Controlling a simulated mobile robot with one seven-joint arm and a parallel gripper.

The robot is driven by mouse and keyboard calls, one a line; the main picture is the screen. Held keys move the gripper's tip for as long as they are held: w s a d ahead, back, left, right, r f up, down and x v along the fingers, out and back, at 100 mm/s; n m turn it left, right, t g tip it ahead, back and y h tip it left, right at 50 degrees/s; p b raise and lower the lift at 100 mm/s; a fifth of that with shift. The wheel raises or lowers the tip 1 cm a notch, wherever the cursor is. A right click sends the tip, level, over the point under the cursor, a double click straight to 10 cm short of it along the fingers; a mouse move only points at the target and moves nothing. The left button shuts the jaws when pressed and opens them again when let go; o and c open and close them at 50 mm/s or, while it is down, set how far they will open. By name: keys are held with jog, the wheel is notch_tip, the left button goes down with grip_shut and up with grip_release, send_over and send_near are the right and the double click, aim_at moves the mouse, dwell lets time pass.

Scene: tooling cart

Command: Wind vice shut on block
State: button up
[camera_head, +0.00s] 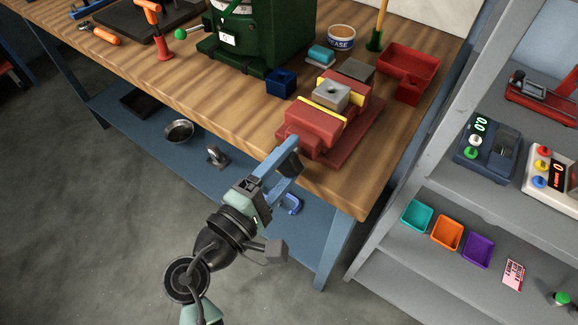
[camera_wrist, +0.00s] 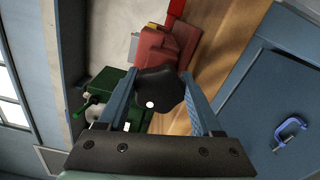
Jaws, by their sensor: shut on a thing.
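The red vice (camera_head: 313,126) is on the wooden bench near its right front corner. Its jaws have yellow strips. A grey block (camera_head: 331,94) with a hole in its top is between the jaws; I cannot tell whether both strips touch it. My gripper (camera_head: 290,152) is at the front end of the vice, with its blue fingers extended toward it. In the wrist view the fingers are on either side of a dark lobed knob (camera_wrist: 160,95) in front of the red vice body (camera_wrist: 163,47), and they are shut on it.
A blue box (camera_head: 281,83) and a dark green machine (camera_head: 245,40) stand left of the vice. A red bin (camera_head: 408,72) and a tub (camera_head: 341,37) are behind it. A grey shelf rack (camera_head: 420,150) is close on the right. A blue lower shelf (camera_head: 190,160) runs beneath the bench.

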jog(key=m+b, duration=0.3)
jog(key=f+m+b, duration=0.1)
jog(key=m+b, duration=0.1)
jog(key=m, duration=0.1)
jog(key=shift+s+a+f+m+b, duration=0.1)
jog(key=shift+a+m+b, duration=0.1)
jog(key=shift+m+b, duration=0.15)
jog(key=shift+r+m, duration=0.35)
jog(key=shift+a+r, duration=0.25)
jog(key=shift+r, duration=0.05)
dwell(0.3)
jog(key=o, duration=1.4)
jog(key=shift+c, duration=0.2)
jog(key=shift+f, duration=0.1)
jog(key=shift+d, duration=0.3)
